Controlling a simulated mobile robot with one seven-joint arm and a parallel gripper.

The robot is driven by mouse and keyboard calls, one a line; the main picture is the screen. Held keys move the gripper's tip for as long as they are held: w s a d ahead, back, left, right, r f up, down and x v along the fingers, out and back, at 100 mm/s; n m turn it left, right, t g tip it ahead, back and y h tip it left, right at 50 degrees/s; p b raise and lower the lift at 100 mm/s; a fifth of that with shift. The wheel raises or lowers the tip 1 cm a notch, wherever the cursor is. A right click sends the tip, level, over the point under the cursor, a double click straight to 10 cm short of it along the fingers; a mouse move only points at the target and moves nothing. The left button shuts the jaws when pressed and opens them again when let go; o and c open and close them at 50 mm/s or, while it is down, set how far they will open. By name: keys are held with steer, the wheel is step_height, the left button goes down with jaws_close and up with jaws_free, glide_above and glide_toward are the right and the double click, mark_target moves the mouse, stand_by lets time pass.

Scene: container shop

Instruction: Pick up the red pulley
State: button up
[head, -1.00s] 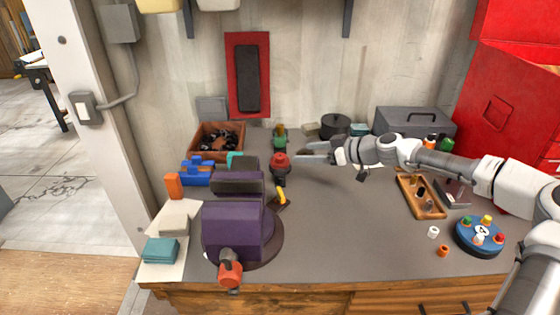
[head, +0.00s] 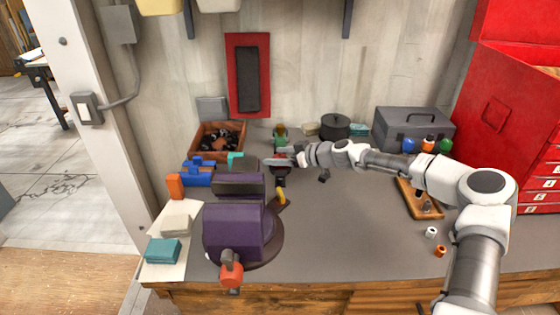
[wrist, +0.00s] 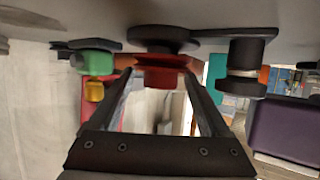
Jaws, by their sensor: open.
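The red pulley (wrist: 164,77) shows in the wrist view between the tips of my gripper (wrist: 158,88). In that view the table is at the top, so the picture is upside down. The pulley sits on a round black base (wrist: 163,38). My gripper is open, one finger on each side of the pulley; I cannot tell whether either touches it. In the head view my gripper (head: 286,158) reaches in from the right and covers most of the pulley, behind the purple vise (head: 232,232).
A green part (wrist: 97,62) is close beside the left finger in the wrist view. A wooden box (head: 205,152) of dark parts, blue blocks (head: 198,177) and a black pot (head: 335,126) stand around.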

jaws_close()
stand_by(0.3)
steer(key=shift+r, duration=0.2)
